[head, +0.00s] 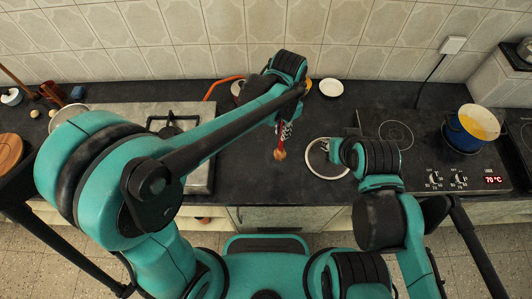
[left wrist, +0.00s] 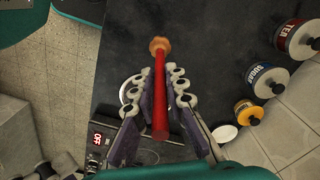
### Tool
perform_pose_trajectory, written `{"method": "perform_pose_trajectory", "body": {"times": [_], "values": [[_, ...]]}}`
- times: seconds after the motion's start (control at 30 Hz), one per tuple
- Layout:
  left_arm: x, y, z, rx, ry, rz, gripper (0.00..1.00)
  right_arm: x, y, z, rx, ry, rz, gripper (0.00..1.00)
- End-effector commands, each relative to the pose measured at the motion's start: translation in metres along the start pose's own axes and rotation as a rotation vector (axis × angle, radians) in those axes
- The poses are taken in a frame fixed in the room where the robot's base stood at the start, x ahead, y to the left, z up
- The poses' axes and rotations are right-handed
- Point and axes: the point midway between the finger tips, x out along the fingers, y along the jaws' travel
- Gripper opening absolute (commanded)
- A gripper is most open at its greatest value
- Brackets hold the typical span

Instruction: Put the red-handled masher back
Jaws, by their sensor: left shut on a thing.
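The red-handled masher (left wrist: 160,95) runs lengthwise between the fingers of my left gripper (left wrist: 160,98) in the left wrist view. Its red shaft has an orange-tan knob (left wrist: 159,44) at the far end. In the head view my left gripper (head: 285,128) is over the middle of the dark counter, and the knob (head: 280,154) shows just below it.
A gas stove (head: 198,180) is left and an electric hob (head: 420,165) right, with a blue-yellow pot (head: 462,133). A white dish (head: 331,88) sits at the back. Canisters marked TEA (left wrist: 296,39) and SUGAR (left wrist: 268,80) and a yellow one (left wrist: 247,112) line the wall.

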Motion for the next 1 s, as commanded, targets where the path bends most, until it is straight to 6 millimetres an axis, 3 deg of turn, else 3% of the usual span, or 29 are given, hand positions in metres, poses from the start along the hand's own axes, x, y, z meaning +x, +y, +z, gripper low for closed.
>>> {"method": "perform_pose_trajectory", "body": {"times": [0.1,0.3,0.47,0.7,1.0], "values": [[0.019,0.000,0.029,-0.003,0.000,0.000,0.00,0.006,0.000,0.004,0.000,0.000,0.000,0.29],[0.033,-0.001,0.055,-0.001,0.000,0.000,0.00,0.010,0.000,0.007,0.000,0.000,0.000,0.29],[0.042,-0.001,0.058,0.000,0.000,0.000,0.00,0.012,0.000,0.009,0.000,0.000,0.000,0.29],[0.075,-0.001,0.057,0.000,0.000,0.000,0.00,0.022,0.000,0.016,0.000,0.000,0.000,0.29],[0.076,0.000,0.058,0.000,0.000,0.000,0.00,0.022,0.000,0.016,0.000,0.000,0.000,0.29]]}}
